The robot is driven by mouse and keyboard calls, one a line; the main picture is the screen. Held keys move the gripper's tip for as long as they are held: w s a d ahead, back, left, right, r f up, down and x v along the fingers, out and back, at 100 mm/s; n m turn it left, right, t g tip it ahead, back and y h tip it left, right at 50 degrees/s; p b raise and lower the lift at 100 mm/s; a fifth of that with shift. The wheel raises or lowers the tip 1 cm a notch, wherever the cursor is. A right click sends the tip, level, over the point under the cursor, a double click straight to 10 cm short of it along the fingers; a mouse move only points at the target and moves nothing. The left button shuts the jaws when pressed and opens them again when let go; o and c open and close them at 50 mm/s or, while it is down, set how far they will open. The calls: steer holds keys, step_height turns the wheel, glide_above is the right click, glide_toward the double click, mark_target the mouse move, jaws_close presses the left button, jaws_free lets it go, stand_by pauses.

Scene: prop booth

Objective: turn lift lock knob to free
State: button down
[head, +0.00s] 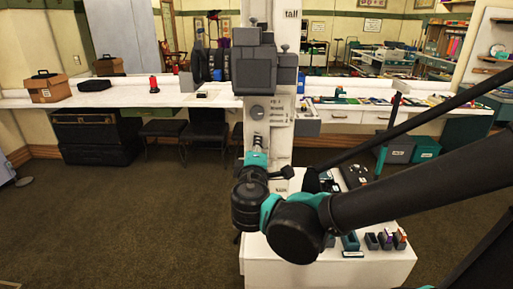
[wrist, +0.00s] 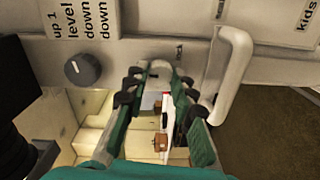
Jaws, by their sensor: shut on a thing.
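The tall white post (head: 280,160) stands in the middle of the head view, with my gripper (head: 258,143) in front of it. In the wrist view, my gripper (wrist: 157,75) has its green fingers drawn in at the post's edge. They are shut on the lift lock knob (wrist: 159,67), of which only a small pale part shows between the tips. Its turned position cannot be read. A round dark grey knob (wrist: 82,69) sits apart to the left; it also shows in the head view (head: 257,113).
A pale loop handle (wrist: 232,70) stands close right of my fingers. A printed label (wrist: 88,14) is above the grey knob. A dark boxy device (head: 262,65) is on the post. A low white table (head: 375,268) with small items stands below my arm. Carpet is clear at left.

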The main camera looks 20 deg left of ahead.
stand_by(0.4)
steer(key=c, duration=1.3)
jaws_free()
steer(key=shift+o, duration=0.2)
steer(key=v, duration=1.2)
